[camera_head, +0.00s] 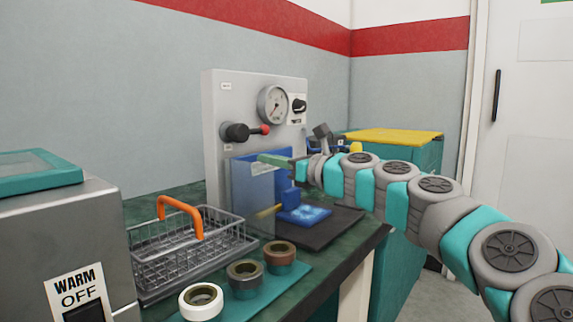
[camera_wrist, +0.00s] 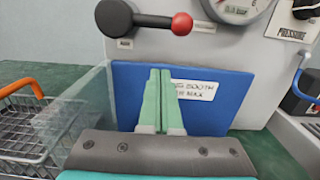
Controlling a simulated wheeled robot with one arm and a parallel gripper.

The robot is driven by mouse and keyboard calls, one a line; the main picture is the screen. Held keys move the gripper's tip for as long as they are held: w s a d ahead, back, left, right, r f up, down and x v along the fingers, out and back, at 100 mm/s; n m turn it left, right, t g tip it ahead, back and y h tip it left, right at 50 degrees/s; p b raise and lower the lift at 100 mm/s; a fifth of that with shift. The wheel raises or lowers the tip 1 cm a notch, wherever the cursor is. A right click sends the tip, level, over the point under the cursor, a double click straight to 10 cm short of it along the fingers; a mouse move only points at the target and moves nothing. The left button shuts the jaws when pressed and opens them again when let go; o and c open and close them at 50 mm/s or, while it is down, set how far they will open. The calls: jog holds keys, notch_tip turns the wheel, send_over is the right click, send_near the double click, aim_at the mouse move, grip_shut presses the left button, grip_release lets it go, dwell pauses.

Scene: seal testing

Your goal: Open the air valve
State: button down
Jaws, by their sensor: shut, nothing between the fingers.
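A valve lever with a black hub (camera_head: 236,132) and a red ball end (camera_head: 265,129) is on the grey upright panel (camera_head: 222,95). The lever lies about level, pointing right. In the wrist view its hub (camera_wrist: 114,17) and red ball (camera_wrist: 182,24) show near the top. The small label under the hub is too blurred to read. My gripper (camera_head: 266,159) has green fingers, shut together and empty. In the wrist view the fingers (camera_wrist: 158,72) point up in front of a blue board (camera_wrist: 225,98), below the red ball and apart from it.
A round gauge (camera_head: 273,104) and a black pressure knob (camera_head: 299,105) are right of the lever. A clear shield (camera_head: 252,190) stands in front of the panel. A wire basket (camera_head: 180,262) with an orange handle and several tape-like rings (camera_head: 245,276) are on the bench.

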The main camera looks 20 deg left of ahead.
aim_at(262, 130)
jog(key=shift+w+a+r, duration=0.1)
jog(key=shift+a+r, duration=0.05)
jog(key=shift+r, duration=0.85)
jog(key=shift+a+r, duration=0.15)
jog(key=shift+r, duration=0.8)
jog(key=shift+r+n+p, duration=0.35)
jog(key=shift+n+p, duration=0.15)
jog(key=shift+n, duration=0.1)
jog(key=r+n+p, duration=0.1)
jog(key=n, duration=0.2)
jog(key=shift+w+d+r+p, duration=0.1)
jog(key=shift+w+r+p, duration=0.15)
jog(key=shift+r+p, duration=0.15)
jog(key=s+a+r+n+b, duration=0.1)
jog(key=r+n, duration=0.4)
jog(key=n, duration=0.9)
jog(key=shift+s+a+r+n+g+b, duration=0.3)
jog(key=shift+s+b, duration=0.5)
jog(key=shift+s, duration=0.6)
